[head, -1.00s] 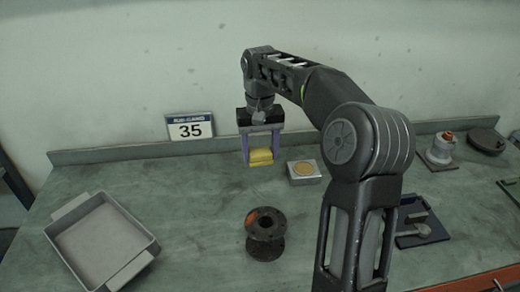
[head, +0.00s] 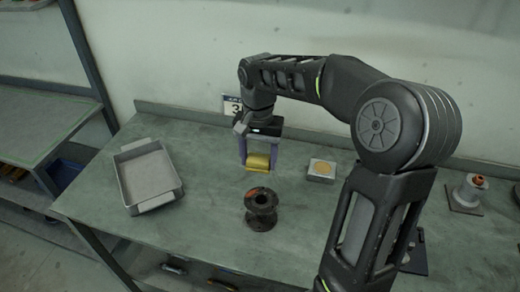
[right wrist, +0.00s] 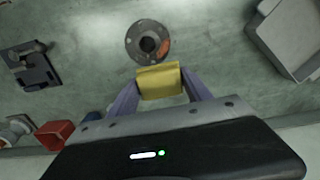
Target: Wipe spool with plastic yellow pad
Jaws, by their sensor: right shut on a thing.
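The dark, rust-marked spool (head: 261,207) stands upright on the bench in the head view. From above in the right wrist view, the spool (right wrist: 147,42) shows its round flange, centre hole and an orange patch. My right gripper (head: 258,165) is shut on the yellow pad (head: 257,163), held above the bench behind the spool. In the right wrist view the yellow pad (right wrist: 159,80) sits between the two purple fingers and appears close to the spool's edge; I cannot tell whether they touch. My left gripper is not in view.
A grey tray (head: 133,197) stands left of the spool. A small block with a yellow disc (head: 321,169) is to the right. A white fixture (head: 468,191) stands far right, and a red container (right wrist: 56,134) shows in the right wrist view. Bench around the spool is clear.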

